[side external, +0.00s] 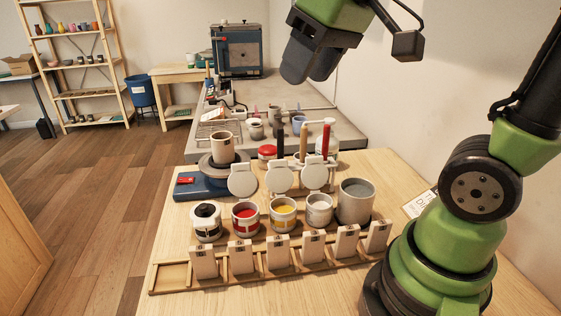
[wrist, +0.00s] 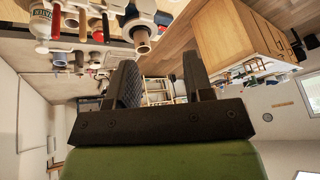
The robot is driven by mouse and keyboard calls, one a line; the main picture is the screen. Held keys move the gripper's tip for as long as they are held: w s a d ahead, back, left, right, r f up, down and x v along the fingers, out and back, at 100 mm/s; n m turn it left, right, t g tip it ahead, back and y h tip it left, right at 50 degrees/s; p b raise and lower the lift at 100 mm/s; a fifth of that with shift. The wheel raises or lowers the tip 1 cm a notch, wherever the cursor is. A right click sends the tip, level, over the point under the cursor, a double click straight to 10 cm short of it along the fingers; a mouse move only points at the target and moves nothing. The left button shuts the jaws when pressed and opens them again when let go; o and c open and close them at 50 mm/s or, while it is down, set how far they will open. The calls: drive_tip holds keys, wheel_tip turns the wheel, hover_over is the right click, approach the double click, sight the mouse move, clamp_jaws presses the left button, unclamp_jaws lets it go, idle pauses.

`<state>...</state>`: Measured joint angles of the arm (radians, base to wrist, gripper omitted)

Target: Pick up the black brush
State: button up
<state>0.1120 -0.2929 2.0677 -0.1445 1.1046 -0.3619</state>
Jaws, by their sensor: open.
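The black brush (side external: 280,144) stands upright in a rack behind white discs, at the left of a row with a tan-handled brush (side external: 304,143) and a red-handled brush (side external: 326,138). Its lower part is hidden behind a disc. In the wrist view, which is upside down, a dark upright handle (wrist: 106,28) at the upper left looks like it. My gripper (side external: 307,72) is high above the rack, well apart from the brush. In the wrist view its two fingers (wrist: 162,78) are spread with nothing between them.
In front of the rack stand several paint cups (side external: 245,215) and a grey pot (side external: 356,201). A wooden rail (side external: 172,277) with upright blocks lies nearest. A cup sits on a blue-based wheel (side external: 200,187) at left. A wall is on the right. The air below my gripper is clear.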

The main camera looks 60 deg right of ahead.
drive_tip(key=w+d+f+n+g, duration=0.1)
drive_tip(key=w+d+n+g, duration=0.1)
drive_tip(key=w+d, duration=0.3)
drive_tip(key=n+g+h, duration=0.1)
drive_tip(key=n+g, duration=0.2)
hover_over(281, 128)
drive_tip(key=a, duration=0.1)
wheel_tip(281, 128, down, 9)
wheel_tip(281, 128, down, 4)
drive_tip(key=shift+d+f, duration=0.1)
drive_tip(key=shift+f, duration=0.05)
drive_tip(key=shift+d+f, duration=0.2)
drive_tip(key=shift+f, duration=1.3)
drive_tip(key=shift+d+f, duration=0.2)
drive_tip(key=shift+f, duration=1.25)
clamp_jaws()
